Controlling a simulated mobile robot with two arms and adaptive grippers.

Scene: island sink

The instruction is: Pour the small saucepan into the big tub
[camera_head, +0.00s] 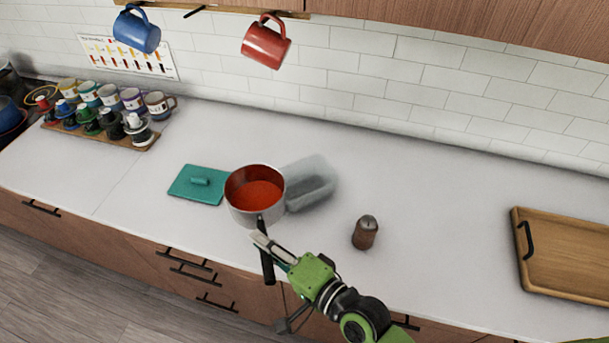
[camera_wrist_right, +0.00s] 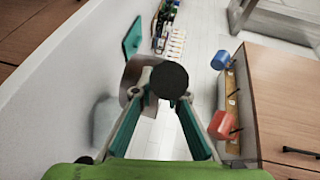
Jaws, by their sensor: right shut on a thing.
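The small saucepan (camera_head: 243,207) is metal, holds something red, and looks upright in the head view. Its dark handle (camera_head: 267,263) points toward the counter's front edge. My right gripper (camera_head: 262,243) is shut on this handle; the handle's round dark end (camera_wrist_right: 170,80) shows between its fingers in the right wrist view. The big tub (camera_head: 312,184) is clear and stands just right of the saucepan, partly behind it. In the wrist view the tub (camera_wrist_right: 104,118) is a pale shape left of the fingers. I cannot tell whether the saucepan touches the counter. My left gripper is out of view.
A teal lid (camera_head: 197,184) lies left of the saucepan. A brown shaker (camera_head: 365,232) stands to the right of the tub. A wooden tray (camera_head: 568,262) lies far right. Blue (camera_head: 137,31) and red (camera_head: 266,42) mugs hang above. Several mugs stand at the back left.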

